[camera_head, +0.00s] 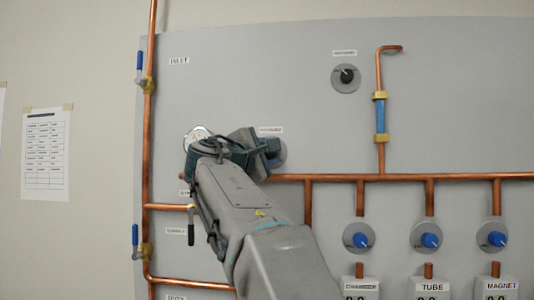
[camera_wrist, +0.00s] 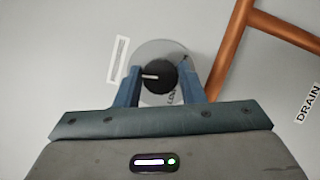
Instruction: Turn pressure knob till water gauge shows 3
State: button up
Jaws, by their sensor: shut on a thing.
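A black knob (camera_wrist: 157,75) with a white pointer line sits on a round grey disc (camera_wrist: 160,48) in the wrist view. My gripper (camera_wrist: 161,78) is shut on this knob, with one blue-grey finger on each side. In the head view my gripper (camera_head: 268,148) reaches the panel below a small label, and the disc (camera_head: 280,158) shows behind the fingers while the knob is hidden. A pale round dial (camera_head: 195,134), probably the water gauge, is partly covered by my arm. Its reading cannot be made out.
Copper pipes (camera_head: 410,177) run right of and below my gripper. Another black knob (camera_head: 346,76) is at upper right, and several blue knobs (camera_head: 430,240) are at lower right. Blue-handled valves (camera_head: 135,236) and a dark-handled lever (camera_head: 191,235) are to the left.

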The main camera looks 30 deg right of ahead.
jog(key=shift+m+g, duration=0.3)
jog(key=shift+m, duration=0.8)
jog(key=o, duration=1)
jog(key=b+v, duration=0.1)
jog(key=v, duration=0.3)
jog(key=b+v, duration=0.1)
jog(key=v, duration=0.4)
jog(key=b+v, duration=0.1)
jog(key=v, duration=0.4)
jog(key=shift+r+b, duration=0.3)
jog(key=shift+b, duration=0.1)
jog(key=shift+d+f, duration=0.1)
jog(key=shift+f, duration=0.05)
